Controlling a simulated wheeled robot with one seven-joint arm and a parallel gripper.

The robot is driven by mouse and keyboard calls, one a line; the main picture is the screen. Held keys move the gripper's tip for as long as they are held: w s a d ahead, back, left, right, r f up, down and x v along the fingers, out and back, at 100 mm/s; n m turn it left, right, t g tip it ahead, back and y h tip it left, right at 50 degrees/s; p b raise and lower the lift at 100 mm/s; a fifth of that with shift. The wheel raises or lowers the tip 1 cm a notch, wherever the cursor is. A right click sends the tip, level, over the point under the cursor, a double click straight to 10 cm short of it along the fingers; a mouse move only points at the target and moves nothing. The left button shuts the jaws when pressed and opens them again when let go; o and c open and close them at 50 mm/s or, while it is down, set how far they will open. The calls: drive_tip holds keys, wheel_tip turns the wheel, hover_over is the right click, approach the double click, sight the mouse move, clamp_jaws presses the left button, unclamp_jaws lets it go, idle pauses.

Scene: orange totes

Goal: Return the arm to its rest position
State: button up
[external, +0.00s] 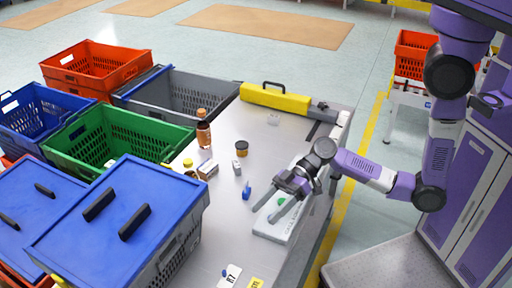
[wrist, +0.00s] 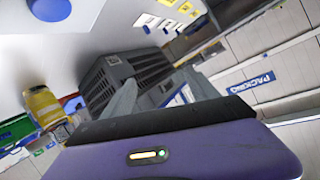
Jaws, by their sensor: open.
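My purple arm reaches in from the right in the external view. My gripper (external: 277,205) is open, with its two fingers apart, above a white tray-like item (external: 275,222) on the grey work table (external: 222,217). A small green thing shows near the fingers on that item. In the wrist view my gripper's fingers (wrist: 158,98) are spread with nothing visible between them. I cannot tell from these views how high the fingers are above the white item.
A blue object (external: 246,190), a brown jar (external: 241,148) and a bottle (external: 203,130) stand on the table. A yellow-and-grey tool (external: 275,97) lies at its back edge. Green (external: 120,137), blue, grey and orange totes crowd the left. Open floor lies behind.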

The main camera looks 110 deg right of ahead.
drive_tip(key=s+a+f+m, duration=0.2)
drive_tip(key=s+a, duration=0.1)
drive_tip(key=a, duration=0.6)
drive_tip(key=s+f+m+h+b, duration=0.25)
drive_tip(key=s+f+h, duration=0.25)
drive_tip(key=s, duration=0.6)
drive_tip(key=s+r+n+t+b, duration=0.2)
drive_tip(key=s+r+n, duration=0.2)
drive_tip(key=s+r, duration=0.5)
drive_tip(key=v, duration=0.3)
drive_tip(key=shift+s+d, duration=0.25)
drive_tip(key=shift+s, duration=0.05)
